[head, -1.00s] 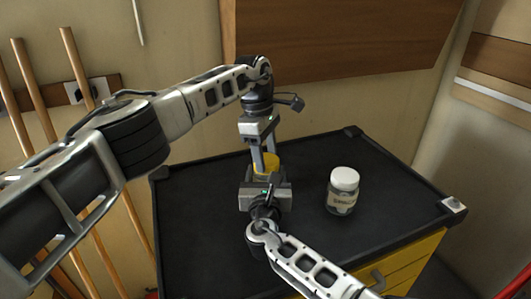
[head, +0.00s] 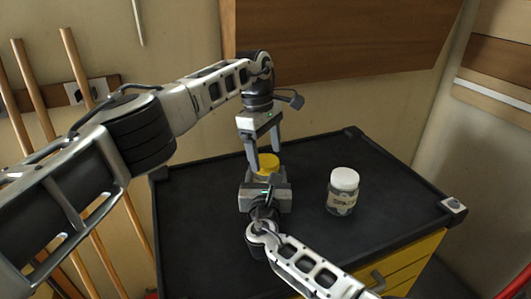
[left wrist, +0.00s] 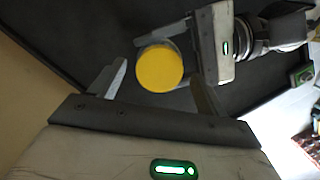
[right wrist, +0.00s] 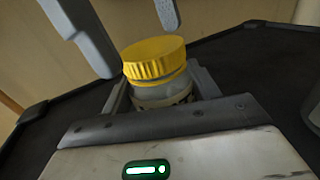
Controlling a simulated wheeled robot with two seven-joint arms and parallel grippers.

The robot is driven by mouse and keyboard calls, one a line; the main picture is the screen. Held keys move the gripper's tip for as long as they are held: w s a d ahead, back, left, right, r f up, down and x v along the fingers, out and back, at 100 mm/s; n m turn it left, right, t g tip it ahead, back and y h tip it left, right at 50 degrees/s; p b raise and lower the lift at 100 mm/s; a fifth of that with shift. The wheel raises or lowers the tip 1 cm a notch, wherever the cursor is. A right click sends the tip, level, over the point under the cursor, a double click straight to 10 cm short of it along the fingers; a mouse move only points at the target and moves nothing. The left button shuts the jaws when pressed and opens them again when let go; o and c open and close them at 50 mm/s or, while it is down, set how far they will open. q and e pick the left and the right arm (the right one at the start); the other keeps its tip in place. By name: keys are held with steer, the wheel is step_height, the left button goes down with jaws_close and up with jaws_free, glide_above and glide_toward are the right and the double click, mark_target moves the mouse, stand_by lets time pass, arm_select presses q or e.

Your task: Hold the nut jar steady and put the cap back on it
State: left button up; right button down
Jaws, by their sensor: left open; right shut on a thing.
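The nut jar (right wrist: 165,94) is a clear jar with a patterned band, largely hidden by my right gripper. My right gripper (head: 265,184) is shut around its body and holds it upright; its fingers flank the jar in the right wrist view (right wrist: 165,90). The yellow cap (head: 267,163) sits on the jar's mouth; its round top faces the left wrist view (left wrist: 160,68). My left gripper (head: 264,160) points down over the cap, open, with one finger on each side. A gap shows beside the cap in the right wrist view. I cannot tell whether the cap is screwed tight.
A white-capped jar (head: 342,192) with a pale label stands to the right on the black cart top (head: 400,200). The cart has a raised rim. A wall and a wooden board (head: 340,40) are behind.

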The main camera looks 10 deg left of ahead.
arm_select(q)
step_height(320, 180, up, 4)
steer(key=shift+f, duration=0.25)
steer(key=shift+c, duration=0.5)
